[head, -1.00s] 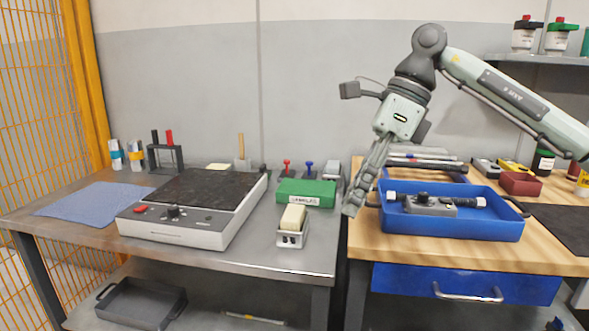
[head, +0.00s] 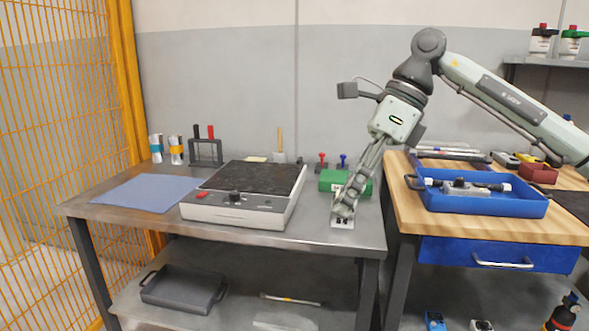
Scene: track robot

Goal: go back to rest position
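My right gripper (head: 343,205) comes in from the right in the head view and points down and to the left. Its fingertips are in front of the small white box with black marks (head: 342,222) near the front right of the metal table (head: 315,238). The finger gap is too small and overlapped to judge, and I cannot tell whether it touches the box. My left gripper is not in view.
A hot plate (head: 240,211) and a blue cloth (head: 146,193) lie on the metal table. A green box (head: 331,181) stands behind my gripper. The wooden bench (head: 416,222) at right bears a blue tray (head: 487,204). Yellow fencing (head: 62,150) stands at left.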

